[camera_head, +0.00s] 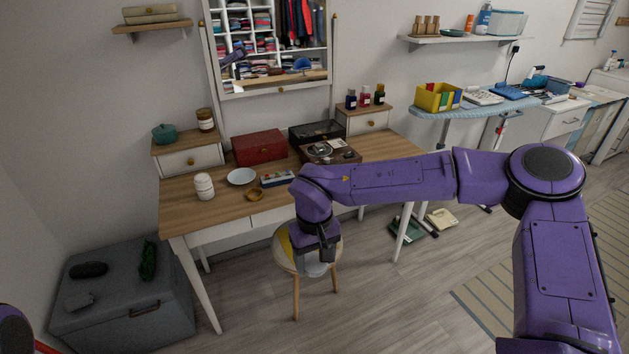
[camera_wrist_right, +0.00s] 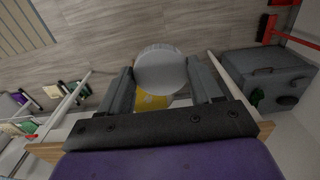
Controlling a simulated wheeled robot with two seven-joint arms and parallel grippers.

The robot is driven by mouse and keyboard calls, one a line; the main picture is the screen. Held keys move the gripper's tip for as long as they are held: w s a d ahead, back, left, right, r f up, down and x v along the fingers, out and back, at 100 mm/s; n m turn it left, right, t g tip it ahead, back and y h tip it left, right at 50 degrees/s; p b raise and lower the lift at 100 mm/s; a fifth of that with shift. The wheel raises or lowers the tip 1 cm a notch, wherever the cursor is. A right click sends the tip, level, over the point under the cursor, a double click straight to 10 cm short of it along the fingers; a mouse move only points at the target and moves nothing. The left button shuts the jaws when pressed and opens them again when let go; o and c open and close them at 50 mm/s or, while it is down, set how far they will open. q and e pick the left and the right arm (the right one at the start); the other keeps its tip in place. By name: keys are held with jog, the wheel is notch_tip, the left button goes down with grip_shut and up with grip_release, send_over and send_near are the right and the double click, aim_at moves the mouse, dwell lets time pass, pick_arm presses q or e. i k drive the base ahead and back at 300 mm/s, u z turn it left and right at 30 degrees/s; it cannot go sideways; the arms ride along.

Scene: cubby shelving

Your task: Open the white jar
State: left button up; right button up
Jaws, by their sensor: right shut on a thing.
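The white jar (camera_head: 204,186) stands upright at the left front of the wooden desk; it is too small to tell whether its top is covered. My right gripper (camera_head: 318,258) is low in front of the desk, over the stool and well to the right of the jar. It is shut on a round pale lid-like piece (camera_head: 316,269), which also shows between the two fingers in the right wrist view (camera_wrist_right: 160,70). My left gripper is out of view.
On the desk (camera_head: 215,203) are a white plate (camera_head: 241,176), a small brass-coloured dish (camera_head: 254,194), a red box (camera_head: 259,147) and a dark case (camera_head: 316,132). A stool (camera_head: 282,250) stands under my right gripper. A grey chest (camera_head: 120,305) is at lower left.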

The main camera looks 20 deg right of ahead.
aim_at(202, 182)
jog(key=z, duration=1.7)
jog(key=i, duration=2.15)
jog(key=u, duration=1)
jog(key=i, duration=0.6)
jog(key=u, duration=0.7)
